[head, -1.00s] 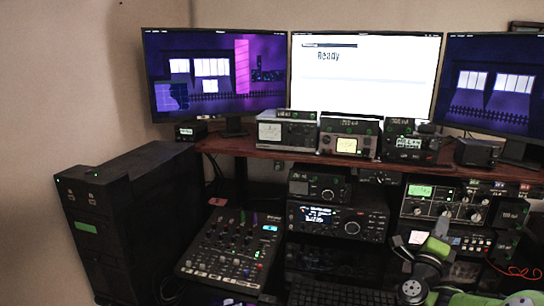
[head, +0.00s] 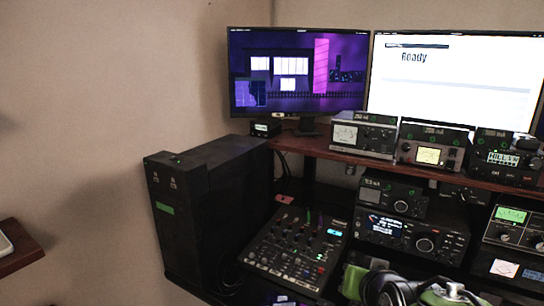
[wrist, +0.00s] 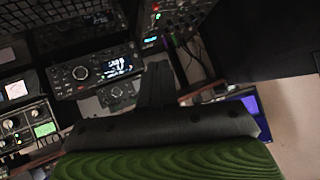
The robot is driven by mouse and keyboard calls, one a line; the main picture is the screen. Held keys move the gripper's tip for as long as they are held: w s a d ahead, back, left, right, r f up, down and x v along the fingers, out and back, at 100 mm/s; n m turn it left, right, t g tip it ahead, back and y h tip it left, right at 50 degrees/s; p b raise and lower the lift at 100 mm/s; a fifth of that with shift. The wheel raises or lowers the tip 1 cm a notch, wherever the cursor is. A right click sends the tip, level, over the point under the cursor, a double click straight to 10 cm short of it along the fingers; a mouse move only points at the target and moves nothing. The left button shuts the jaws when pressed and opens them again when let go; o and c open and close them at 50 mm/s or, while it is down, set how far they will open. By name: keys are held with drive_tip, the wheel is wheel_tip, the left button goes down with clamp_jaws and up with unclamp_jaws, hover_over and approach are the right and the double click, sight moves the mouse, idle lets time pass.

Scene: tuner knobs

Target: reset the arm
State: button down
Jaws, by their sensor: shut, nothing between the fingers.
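My gripper (wrist: 155,82) shows in the wrist view as dark fingers closed together, with nothing between them. A green ridged part of my own body fills the bottom of that view. In the head view my green and black arm (head: 395,287) is at the lower right, in front of the radio gear; its fingertips cannot be made out there. A radio with a lit display and a round knob (head: 412,236) stands behind the arm. It also shows in the wrist view (wrist: 97,70), left of the fingers and apart from them in the picture.
A mixer panel (head: 296,250) sits left of my arm. A black computer tower (head: 215,215) stands at the desk's left. Small meters, including a silver one (head: 362,137), line the wooden shelf (head: 318,148) below the monitors. A brown ledge (head: 22,250) is at far left.

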drive_tip(key=s+a+f+n+g, duration=0.1)
drive_tip(key=s+f+n+g, duration=0.15)
drive_tip(key=s, duration=0.85)
drive_tip(key=s+a+f+n+g, duration=0.1)
drive_tip(key=s+g, duration=0.2)
drive_tip(key=s, duration=0.8)
wheel_tip(320, 180, up, 16)
drive_tip(key=p, duration=1.5)
drive_tip(key=shift+d+f, duration=0.15)
drive_tip(key=shift+f, duration=0.05)
drive_tip(key=shift+s+m, duration=0.1)
drive_tip(key=shift+m, duration=0.15)
